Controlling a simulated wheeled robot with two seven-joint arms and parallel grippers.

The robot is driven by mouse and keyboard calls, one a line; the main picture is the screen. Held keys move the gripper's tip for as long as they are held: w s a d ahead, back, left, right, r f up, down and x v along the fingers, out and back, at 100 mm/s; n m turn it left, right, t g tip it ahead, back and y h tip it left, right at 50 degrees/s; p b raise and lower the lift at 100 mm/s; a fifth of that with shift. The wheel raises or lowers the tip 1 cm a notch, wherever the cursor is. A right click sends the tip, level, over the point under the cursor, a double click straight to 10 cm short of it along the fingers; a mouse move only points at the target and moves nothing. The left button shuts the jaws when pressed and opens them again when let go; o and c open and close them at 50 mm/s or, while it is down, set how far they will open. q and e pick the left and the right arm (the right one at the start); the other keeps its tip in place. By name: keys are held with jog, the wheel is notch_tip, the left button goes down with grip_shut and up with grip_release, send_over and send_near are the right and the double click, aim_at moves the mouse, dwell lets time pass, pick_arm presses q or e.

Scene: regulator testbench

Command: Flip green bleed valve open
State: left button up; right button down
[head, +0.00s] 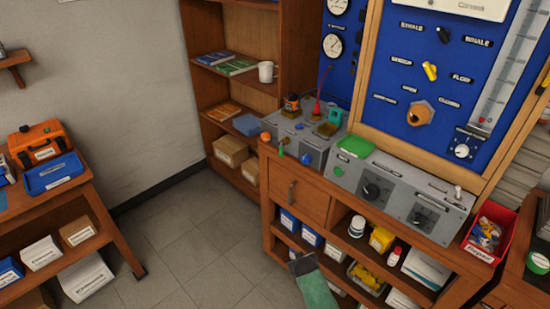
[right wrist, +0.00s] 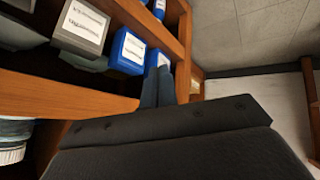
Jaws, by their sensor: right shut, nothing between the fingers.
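A grey regulator box (head: 318,150) stands on the back left of the wooden bench. A small green lever-like part (head: 282,148) shows at its left front edge, near an orange knob (head: 265,137). My right gripper (head: 297,256) is low in front of the bench's shelves, well below the box. In the right wrist view its dark fingers (right wrist: 157,88) are shut and empty. My left gripper is not in view.
A grey panel (head: 400,195) with dials and a green dish (head: 355,146) stands to the right on the bench. Blue boxes (head: 312,237) fill the shelf close to my right gripper; a box shows in the right wrist view (right wrist: 127,50). The floor (head: 190,235) left of the bench is clear.

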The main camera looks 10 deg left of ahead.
jog(key=w+a+r+n+t+b, duration=0.1)
jog(key=w+a+r+n+t, duration=0.1)
jog(key=w+a+r, duration=0.5)
jog(key=w+a+r+n+t+h, duration=0.1)
jog(key=w+a+r+n+t, duration=0.15)
jog(key=r, duration=0.75)
jog(key=w+a+r+n+t+b, duration=0.1)
jog(key=w+a+r+n+t, duration=0.1)
jog(key=w+a+r, duration=0.55)
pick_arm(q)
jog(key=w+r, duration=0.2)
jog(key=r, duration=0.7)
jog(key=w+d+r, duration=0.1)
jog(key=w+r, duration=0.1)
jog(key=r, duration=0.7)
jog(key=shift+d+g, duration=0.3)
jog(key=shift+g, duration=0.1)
pick_arm(e)
notch_tip(320, 180, up, 11)
jog(key=s+a+n+t+h, duration=0.1)
jog(key=s+n+t+h, duration=0.1)
jog(key=n+t, duration=0.1)
jog(key=shift+f+n, duration=0.15)
jog(key=shift+n, duration=0.5)
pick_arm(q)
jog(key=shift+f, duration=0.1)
